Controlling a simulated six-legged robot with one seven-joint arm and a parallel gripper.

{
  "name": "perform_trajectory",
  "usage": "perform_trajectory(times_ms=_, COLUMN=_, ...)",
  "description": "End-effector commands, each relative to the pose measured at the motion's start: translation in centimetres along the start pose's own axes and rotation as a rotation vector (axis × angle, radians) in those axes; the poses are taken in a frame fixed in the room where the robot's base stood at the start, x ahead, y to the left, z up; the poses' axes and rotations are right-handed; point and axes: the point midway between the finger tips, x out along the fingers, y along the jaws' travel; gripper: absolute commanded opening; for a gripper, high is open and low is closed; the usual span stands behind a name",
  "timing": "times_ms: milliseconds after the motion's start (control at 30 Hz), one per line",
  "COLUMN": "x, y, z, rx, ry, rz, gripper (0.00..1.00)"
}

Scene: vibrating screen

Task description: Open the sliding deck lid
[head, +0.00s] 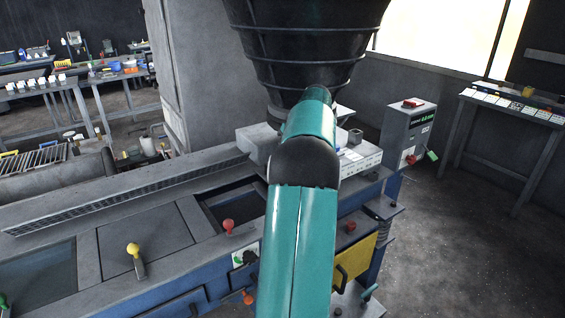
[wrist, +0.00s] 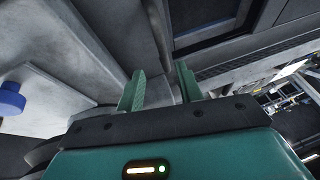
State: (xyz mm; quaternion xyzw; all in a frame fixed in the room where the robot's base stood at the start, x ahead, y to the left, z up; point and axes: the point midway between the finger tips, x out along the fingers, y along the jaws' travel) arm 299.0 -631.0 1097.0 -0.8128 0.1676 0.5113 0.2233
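In the head view the machine's deck (head: 200,182) has a flat grey lid panel (head: 150,235) between two dark recessed sections. A lever with a yellow knob (head: 133,249) stands at the panel's front edge. A red-knobbed lever (head: 228,226) stands by the right dark section (head: 235,203), and a green knob (head: 3,300) shows at the far left edge. My gripper (wrist: 162,88) shows in the wrist view with its two teal fingers apart and nothing between them. Grey machine surfaces lie beyond it. In the head view my arm hides the gripper and part of the deck's right end.
A large dark ribbed hopper (head: 300,45) hangs above the deck's right end. A grey control box (head: 408,135) stands to the right, with a table (head: 510,110) farther right. A slotted rail (head: 130,195) runs along the deck's back. A blue round knob (wrist: 12,98) is at left in the wrist view.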

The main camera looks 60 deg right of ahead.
Motion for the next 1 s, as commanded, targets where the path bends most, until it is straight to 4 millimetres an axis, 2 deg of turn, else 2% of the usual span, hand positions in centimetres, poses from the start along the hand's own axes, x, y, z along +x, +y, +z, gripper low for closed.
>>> perform_trajectory(times_ms=33, x=-1.2, y=0.0, z=0.0, rx=0.000, ry=0.002, rz=0.003, gripper=0.36)
perform_trajectory(times_ms=200, x=-4.5, y=0.0, z=0.0, rx=0.000, ry=0.002, rz=0.004, gripper=0.36)
perform_trajectory(times_ms=333, x=-6.0, y=0.0, z=0.0, rx=0.001, ry=0.002, rz=0.003, gripper=0.36)
perform_trajectory(times_ms=500, x=-6.6, y=0.0, z=0.0, rx=0.001, ry=0.000, rz=0.001, gripper=0.36)
perform_trajectory(times_ms=1000, x=-6.6, y=0.0, z=0.0, rx=0.001, ry=0.000, rz=0.001, gripper=0.36)
